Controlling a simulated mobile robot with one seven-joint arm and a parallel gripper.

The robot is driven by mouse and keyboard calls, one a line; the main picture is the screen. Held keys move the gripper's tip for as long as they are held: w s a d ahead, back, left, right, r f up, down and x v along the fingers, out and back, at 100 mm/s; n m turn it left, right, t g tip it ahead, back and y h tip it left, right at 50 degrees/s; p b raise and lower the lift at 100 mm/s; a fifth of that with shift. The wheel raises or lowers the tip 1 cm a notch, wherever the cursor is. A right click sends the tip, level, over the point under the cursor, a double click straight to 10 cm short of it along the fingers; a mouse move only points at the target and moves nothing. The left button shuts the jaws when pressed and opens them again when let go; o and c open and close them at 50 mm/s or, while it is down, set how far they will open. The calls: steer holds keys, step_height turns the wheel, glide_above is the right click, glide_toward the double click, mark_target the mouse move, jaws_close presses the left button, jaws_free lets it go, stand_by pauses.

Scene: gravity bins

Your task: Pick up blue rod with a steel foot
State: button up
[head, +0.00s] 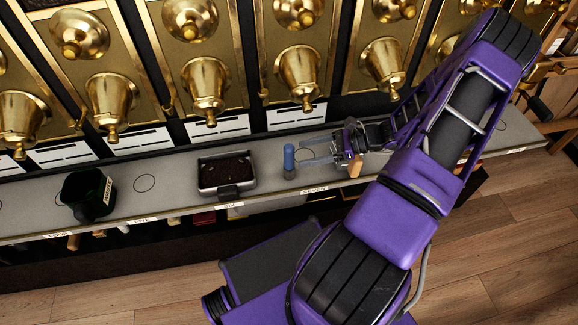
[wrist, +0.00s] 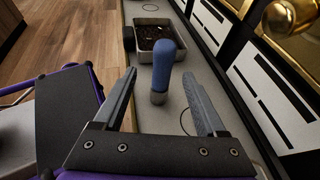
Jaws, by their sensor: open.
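The blue rod with a steel foot (head: 289,162) stands upright on the grey shelf in the head view, right of a metal tray. In the wrist view the rod (wrist: 162,70) stands ahead, in line with the gap between the fingers, its grey foot on the shelf. My gripper (head: 304,156) reaches in from the right with its fingers pointing at the rod. In the wrist view my gripper (wrist: 160,88) is open and empty, with one finger on each side of the gap. Whether the fingertips reach past the rod's sides is hard to tell.
A metal tray of dark grounds (head: 226,174) stands just left of the rod. A dark green cup (head: 88,194) stands farther left on the grey shelf (head: 170,205). Brass dispensers (head: 297,72) hang above the shelf's back. The shelf's front edge drops to a wooden floor.

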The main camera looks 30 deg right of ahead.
mark_target(289, 155)
steer(key=shift+b+x, duration=0.3)
steer(key=shift+x, duration=2.65)
steer(key=shift+w+r, duration=0.15)
steer(key=shift+w, duration=0.05)
jaws_close()
